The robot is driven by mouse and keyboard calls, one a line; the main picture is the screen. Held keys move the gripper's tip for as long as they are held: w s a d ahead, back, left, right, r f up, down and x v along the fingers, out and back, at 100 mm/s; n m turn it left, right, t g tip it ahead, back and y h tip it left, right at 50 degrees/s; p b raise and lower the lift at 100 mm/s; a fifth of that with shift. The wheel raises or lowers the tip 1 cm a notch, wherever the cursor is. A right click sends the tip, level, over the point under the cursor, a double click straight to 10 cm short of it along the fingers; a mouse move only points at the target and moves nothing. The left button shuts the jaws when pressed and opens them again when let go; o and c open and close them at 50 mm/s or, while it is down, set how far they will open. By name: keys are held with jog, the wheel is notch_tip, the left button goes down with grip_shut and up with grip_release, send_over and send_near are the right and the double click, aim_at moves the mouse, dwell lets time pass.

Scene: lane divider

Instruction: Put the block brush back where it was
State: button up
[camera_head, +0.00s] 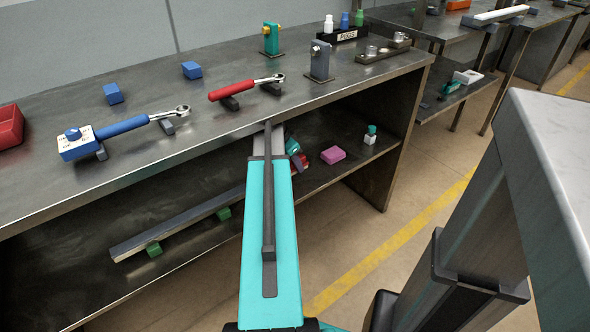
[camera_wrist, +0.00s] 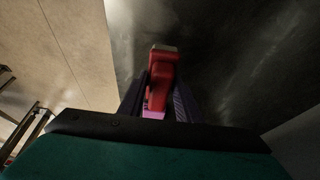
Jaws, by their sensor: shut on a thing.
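The block brush (camera_wrist: 161,70) shows in the wrist view as a red body with a pale flat end, between the two dark purple fingers of my gripper (camera_wrist: 158,92). The fingers are shut on it. In the head view my gripper (camera_head: 296,158) is under the upper top of the bench, above the lower shelf, and the red of the brush (camera_head: 304,161) shows small beside it. My own arm hides part of it there. Whether the brush touches the shelf cannot be told.
A pink block (camera_head: 333,155) and a small white-and-teal bottle (camera_head: 370,135) stand right of my gripper on the lower shelf (camera_head: 345,178). A long grey bar (camera_head: 180,224) lies on green supports to the left. The bench top (camera_head: 240,125) overhangs, holding two torque wrenches.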

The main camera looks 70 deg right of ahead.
aim_at(294, 169)
jog(key=shift+f, duration=0.1)
dwell(0.3)
jog(key=shift+f+b, duration=0.4)
jog(key=shift+f, duration=1.25)
jog(key=shift+f, duration=0.1)
jog(key=o, duration=1)
